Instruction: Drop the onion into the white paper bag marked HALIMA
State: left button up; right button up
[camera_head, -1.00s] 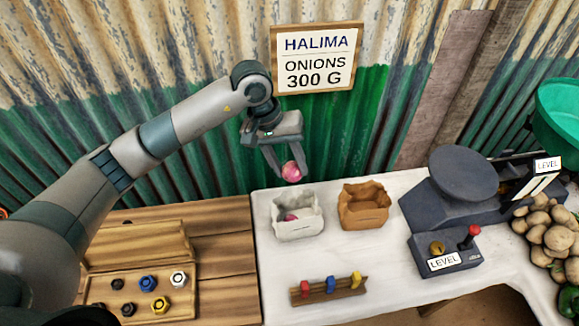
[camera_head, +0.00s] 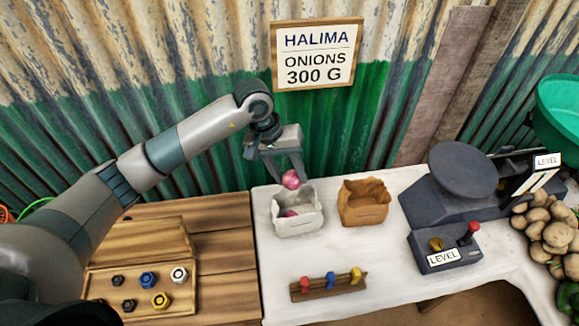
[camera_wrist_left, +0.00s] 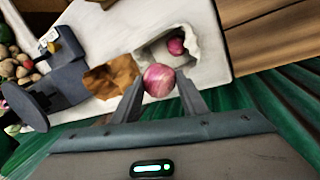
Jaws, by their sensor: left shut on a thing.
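My left gripper (camera_head: 289,178) is shut on a pink-red onion (camera_head: 291,180), held just above the back rim of the open white paper bag (camera_head: 298,226). In the left wrist view the held onion (camera_wrist_left: 159,80) sits between the two fingertips, and the white bag (camera_wrist_left: 205,55) opens beyond it. Another onion (camera_wrist_left: 176,46) lies inside the bag; part of it also shows in the head view (camera_head: 289,214). No marking is readable on the bag; the wall sign (camera_head: 317,54) reads HALIMA, ONIONS 300 G. My right gripper is not in view.
A brown paper bag (camera_head: 364,204) stands right of the white one. A dark scale (camera_head: 462,182) with a LEVEL box (camera_head: 443,247) is farther right, beside potatoes (camera_head: 548,230). A rack of coloured pieces (camera_head: 329,286) lies in front. A wooden tray (camera_head: 187,236) is at left.

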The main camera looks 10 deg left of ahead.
pick_arm(q)
jog(key=shift+f, duration=0.5)
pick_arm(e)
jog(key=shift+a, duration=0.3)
pick_arm(q)
jog(key=o, duration=1.2)
jog(key=shift+c, duration=0.2)
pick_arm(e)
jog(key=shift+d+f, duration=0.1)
